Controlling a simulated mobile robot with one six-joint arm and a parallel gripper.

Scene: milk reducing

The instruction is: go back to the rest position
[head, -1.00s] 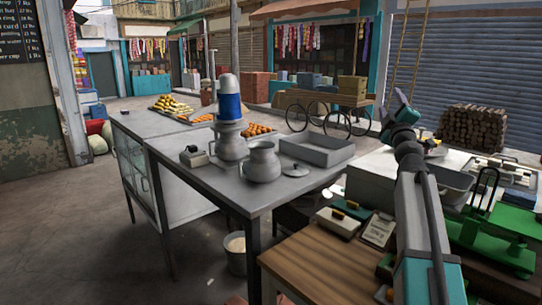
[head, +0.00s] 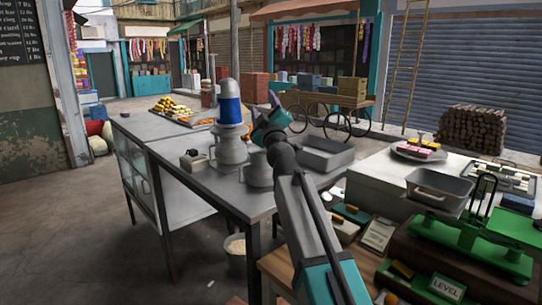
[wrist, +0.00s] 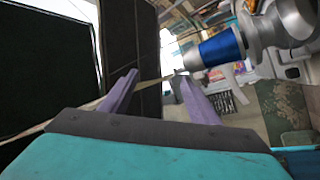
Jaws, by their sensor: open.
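My gripper (head: 270,105) is raised over the grey metal table (head: 205,188), in front of the metal pots in the head view. In the wrist view its two purple fingers (wrist: 155,88) are spread apart with nothing between them. A metal pot with a blue band (head: 228,105) stands just left of my gripper. The blue band also shows beyond the fingers in the wrist view (wrist: 222,48). A second metal pot (head: 258,170) is partly hidden behind my arm.
A grey tray (head: 325,155) lies right of my arm on the table. A small box (head: 193,160) sits at the left. A green scale (head: 470,240) holding a grey pan (head: 440,188) stands at the right. A bucket (head: 236,246) is on the floor. Open floor lies left.

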